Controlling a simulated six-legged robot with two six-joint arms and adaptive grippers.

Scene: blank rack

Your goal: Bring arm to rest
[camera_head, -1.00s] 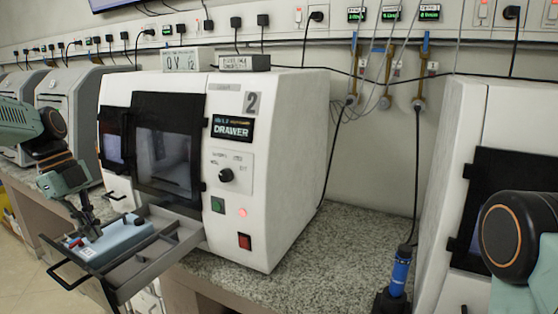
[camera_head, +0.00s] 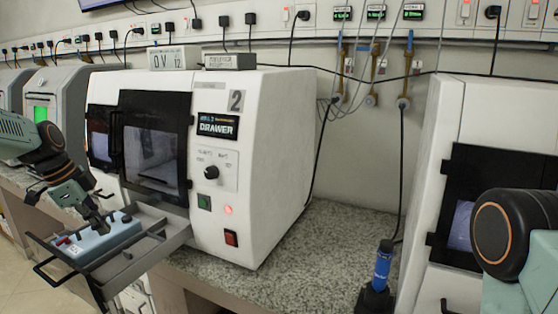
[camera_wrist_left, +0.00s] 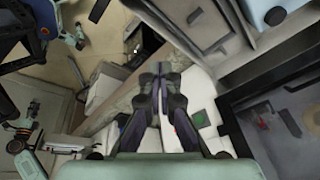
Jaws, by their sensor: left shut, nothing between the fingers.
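My left gripper (camera_head: 103,228) comes in from the left in the head view, in front of machine 2 and over its pulled-out grey drawer (camera_head: 160,244). Its fingers are together with nothing between them, and they also show closed in the left wrist view (camera_wrist_left: 160,75). A light blue box (camera_head: 92,246) lies in the drawer's left part, just beside and below the fingertips in the picture. I cannot tell whether they touch. My right arm's dark round joint shows at the right edge, but its gripper is out of view.
White machine 2 (camera_head: 275,150) stands on the speckled counter (camera_head: 330,228), with another machine (camera_head: 500,110) at the right. A blue-handled tool (camera_head: 383,265) stands upright at the counter's front. The drawer's black handle (camera_head: 45,275) juts out at lower left.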

